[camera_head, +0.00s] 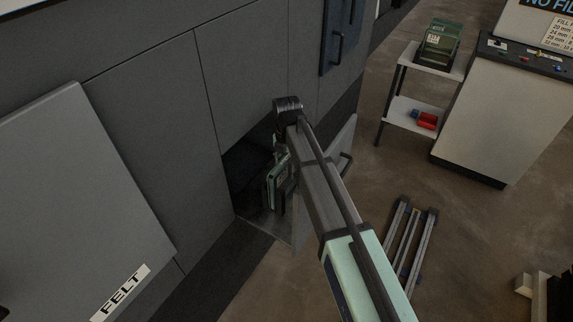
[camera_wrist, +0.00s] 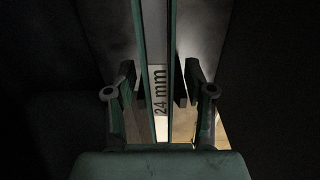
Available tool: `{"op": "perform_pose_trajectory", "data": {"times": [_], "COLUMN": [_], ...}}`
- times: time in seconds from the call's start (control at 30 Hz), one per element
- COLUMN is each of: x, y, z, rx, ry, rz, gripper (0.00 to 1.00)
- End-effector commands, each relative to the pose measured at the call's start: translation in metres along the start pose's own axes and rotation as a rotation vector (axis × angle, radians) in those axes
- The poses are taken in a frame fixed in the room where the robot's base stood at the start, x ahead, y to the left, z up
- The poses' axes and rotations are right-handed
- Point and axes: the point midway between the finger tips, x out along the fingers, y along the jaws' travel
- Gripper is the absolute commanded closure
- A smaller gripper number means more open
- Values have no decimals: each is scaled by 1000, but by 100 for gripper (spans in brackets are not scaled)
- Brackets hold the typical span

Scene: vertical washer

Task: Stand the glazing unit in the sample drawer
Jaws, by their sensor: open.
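The glazing unit (camera_head: 277,184) stands upright, with pale green edges, in the dark opening low in the grey machine front. In the wrist view its two green pane edges run between my fingers, with a white strip (camera_wrist: 160,95) marked "24 mm" between them. My gripper (camera_wrist: 155,82) is open, one finger on each side of the unit, with a gap showing beside the right pad. Contact at the left pad is hard to tell. The sample drawer (camera_head: 272,229) shows as a grey base under the unit. My arm hides part of both.
A grey door or front with a handle (camera_head: 346,158) stands right of the opening. A tilted panel marked "FELT" (camera_head: 85,185) is at left. Floor rails (camera_head: 425,245), a small shelf stand (camera_head: 397,112) and a control cabinet (camera_head: 490,120) stand to the right.

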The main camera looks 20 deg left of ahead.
Motion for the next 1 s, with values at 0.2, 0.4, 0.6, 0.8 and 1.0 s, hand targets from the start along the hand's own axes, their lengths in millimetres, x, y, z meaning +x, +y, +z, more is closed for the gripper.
{"op": "perform_pose_trajectory", "data": {"times": [0.2,0.4,0.6,0.8,1.0], "x": [-39,-77,-101,-109,-109], "y": [1,1,1,0,0], "z": [1,1,1,0,0], "rx": [0,0,0,0,0], "ry": [-3,-2,-2,-1,-1], "rz": [3,2,2,1,1], "gripper": [46,46,46,46,46]}}
